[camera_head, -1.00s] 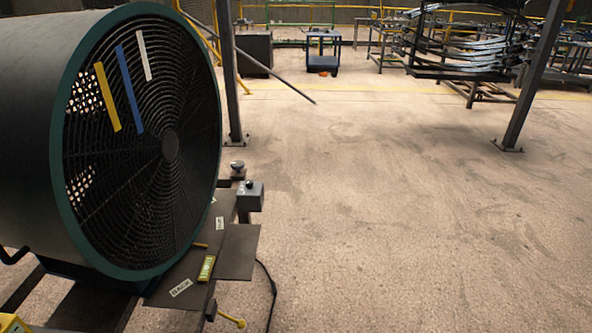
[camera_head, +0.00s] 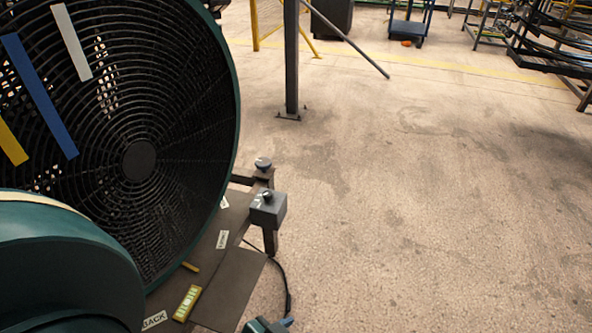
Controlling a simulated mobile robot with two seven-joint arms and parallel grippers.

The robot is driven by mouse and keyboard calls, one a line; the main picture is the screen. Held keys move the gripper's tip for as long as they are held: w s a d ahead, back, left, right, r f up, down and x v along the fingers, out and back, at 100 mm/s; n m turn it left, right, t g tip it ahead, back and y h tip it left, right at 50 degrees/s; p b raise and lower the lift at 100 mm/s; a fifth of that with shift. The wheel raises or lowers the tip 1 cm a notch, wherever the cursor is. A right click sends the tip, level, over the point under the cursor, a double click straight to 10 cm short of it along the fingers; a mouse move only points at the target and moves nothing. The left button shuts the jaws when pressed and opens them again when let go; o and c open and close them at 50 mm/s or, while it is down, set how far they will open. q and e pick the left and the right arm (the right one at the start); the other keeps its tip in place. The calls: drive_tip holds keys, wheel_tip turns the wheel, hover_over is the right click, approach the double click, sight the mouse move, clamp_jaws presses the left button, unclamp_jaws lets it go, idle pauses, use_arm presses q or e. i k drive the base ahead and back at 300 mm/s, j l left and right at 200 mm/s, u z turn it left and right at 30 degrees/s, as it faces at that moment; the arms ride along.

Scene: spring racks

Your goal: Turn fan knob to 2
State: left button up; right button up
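The large drum fan (camera_head: 138,160) with a dark grille and green rim fills the left of the head view. Beside its lower right stands a small grey control box (camera_head: 270,212) with a dark knob (camera_head: 267,196) on top. The knob's setting is too small to read. A teal arm link of mine covers the lower left, in front of the fan. A small teal part with a light blue tip, seemingly my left gripper (camera_head: 270,325), shows at the bottom edge, below and apart from the box. Its fingers cannot be made out. My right gripper is out of view.
A round dark-topped part (camera_head: 263,163) sits on the frame behind the box. A dark plate (camera_head: 230,290) with labels lies below the fan, and a black cable runs on the floor. A metal post (camera_head: 291,60) stands behind. The floor to the right is clear.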

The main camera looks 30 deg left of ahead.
sight(268, 195)
drive_tip(key=i+u, duration=0.35)
drive_tip(key=i+l+u, duration=0.8)
drive_tip(key=u, duration=0.2)
drive_tip(key=i+l+u, duration=0.5)
drive_tip(key=u, duration=0.2)
